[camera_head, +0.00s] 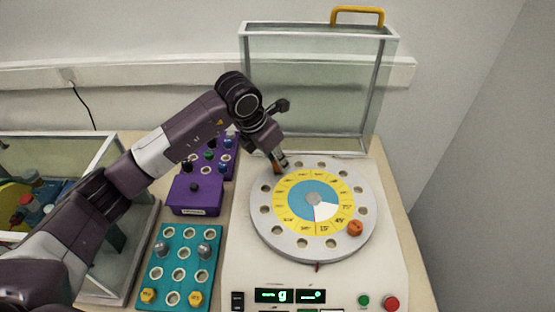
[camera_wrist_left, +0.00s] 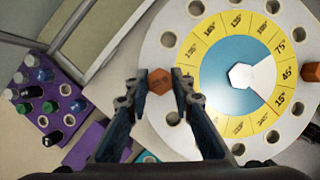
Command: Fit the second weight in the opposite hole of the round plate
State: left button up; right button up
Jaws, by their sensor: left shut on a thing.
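The round white plate (camera_head: 262,228) with its yellow and blue dial lies on the white machine. An orange weight (camera_head: 355,228) sits in a hole at its lower right; it also shows at the right edge of the left wrist view (camera_wrist_left: 312,71). My left gripper (camera_head: 281,163) is over the plate's upper-left rim. Its fingers (camera_wrist_left: 160,85) are shut on the second orange weight (camera_wrist_left: 160,81), which covers the hole position opposite the first. I cannot tell whether the held weight is in the hole or just above it. My right gripper is not in view.
The clear cover (camera_head: 310,85) with a yellow handle (camera_head: 357,15) stands open behind the plate. Purple holders (camera_head: 195,208) and a teal holder (camera_head: 165,257) with weights stand left of the machine. A glass-walled case (camera_head: 135,225) is farther left.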

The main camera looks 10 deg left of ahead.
pick_arm(q)
jog(key=shift+f+b, duration=0.8)
jog(key=shift+f, duration=0.1)
dwell(0.3)
jog(key=o, duration=1)
jog(key=shift+c, duration=0.2)
jog(key=shift+r, duration=0.1)
jog(key=v, duration=1.1)
jog(key=shift+s+r, duration=0.2)
jog(key=shift+r, duration=0.15)
jog(key=shift+a, duration=0.1)
